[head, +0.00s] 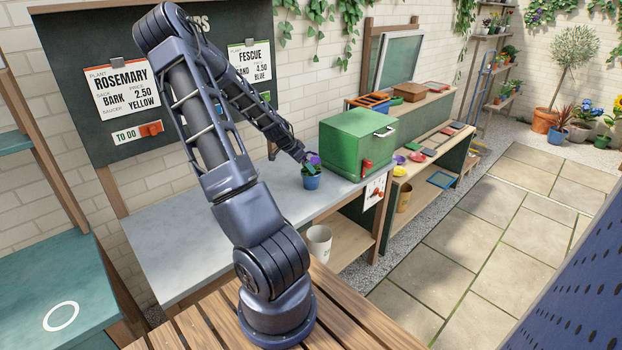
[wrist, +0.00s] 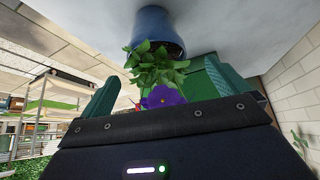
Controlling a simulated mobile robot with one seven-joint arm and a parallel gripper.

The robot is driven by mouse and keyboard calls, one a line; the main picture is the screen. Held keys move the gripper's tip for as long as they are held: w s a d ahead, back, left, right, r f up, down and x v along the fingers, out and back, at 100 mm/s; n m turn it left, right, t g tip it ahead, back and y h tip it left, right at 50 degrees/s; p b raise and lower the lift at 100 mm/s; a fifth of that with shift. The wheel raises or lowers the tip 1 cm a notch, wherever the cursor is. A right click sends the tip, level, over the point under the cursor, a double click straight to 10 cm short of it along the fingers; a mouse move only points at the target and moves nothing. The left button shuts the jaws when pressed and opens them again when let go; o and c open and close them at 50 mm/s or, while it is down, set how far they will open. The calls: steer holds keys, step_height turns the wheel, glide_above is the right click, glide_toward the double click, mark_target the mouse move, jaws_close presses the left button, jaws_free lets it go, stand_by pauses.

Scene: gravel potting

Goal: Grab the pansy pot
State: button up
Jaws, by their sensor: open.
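The pansy pot (head: 311,182) is a small blue pot with green leaves and a purple flower. It stands upright on the grey bench top, left of the green box. In the wrist view, which looks inverted, the blue pot (wrist: 158,30) is at the top and the purple flower (wrist: 163,96) hangs close to my gripper's palm. My gripper (head: 307,164) is at the plant, above the pot's rim. In the wrist view my gripper (wrist: 160,78) is open, with green fingers either side of the leaves. Whether a finger touches the plant, I cannot tell.
A green box (head: 352,143) with a red tap stands close to the right of the pot. A white bucket (head: 319,243) stands on the lower shelf. Small coloured saucers and trays lie on the shelf further right. The bench top (head: 220,228) left of the pot is clear.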

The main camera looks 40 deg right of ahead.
mark_target(311, 174)
steer(key=shift+s+x, duration=0.15)
steer(key=shift+x, duration=1.55)
steer(key=shift+s+x, duration=0.1)
steer(key=shift+x, duration=1.65)
steer(key=shift+c, duration=0.4)
steer(key=c, duration=1.1)
